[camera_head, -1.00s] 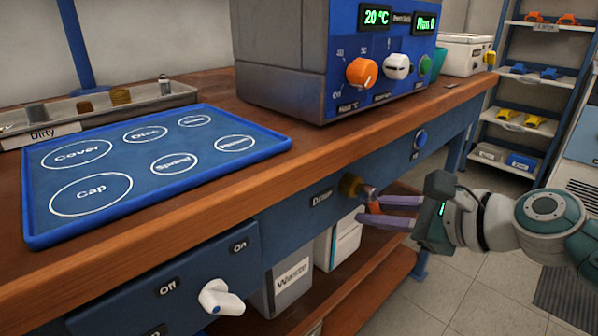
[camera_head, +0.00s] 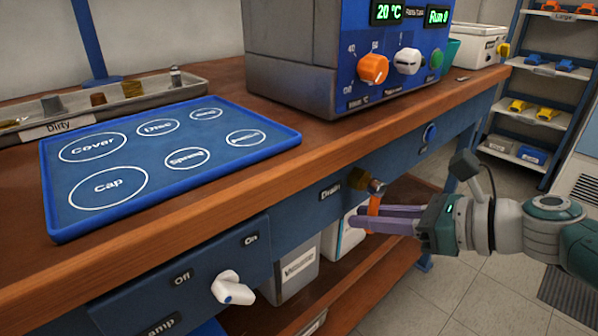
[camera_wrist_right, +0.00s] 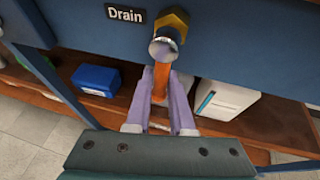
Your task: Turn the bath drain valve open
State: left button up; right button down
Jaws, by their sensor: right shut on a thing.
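The drain valve is a brass fitting (camera_head: 358,178) on the blue front panel, beside the "Drain" label (camera_head: 331,191). Its orange lever (camera_head: 374,204) hangs down from the metal stem. In the right wrist view the brass nut (camera_wrist_right: 173,21), the round metal end (camera_wrist_right: 163,49) and the orange lever (camera_wrist_right: 161,84) show close up. My right gripper (camera_head: 368,218) comes in from the right, with its purple fingers on either side of the lever. It is shut on the lever, whose lower part is partly hidden between the fingers. My left gripper is not in view.
A white knob (camera_head: 232,288) sits on the lower left panel between "Off" and "On". A blue tray (camera_head: 75,215) and a control box (camera_head: 290,75) stand on the bench. Boxes, including a white one (camera_wrist_right: 226,108), sit on the shelf below the valve.

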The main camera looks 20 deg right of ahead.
dwell(0.3)
jog(key=c, duration=0.8)
grip_release()
jog(key=shift+s+d+r+p, duration=0.2)
jog(key=shift+s+r+p, duration=0.05)
jog(key=shift+s+p, duration=0.05)
jog(key=p+v, duration=0.3)
jog(key=v, duration=0.6)
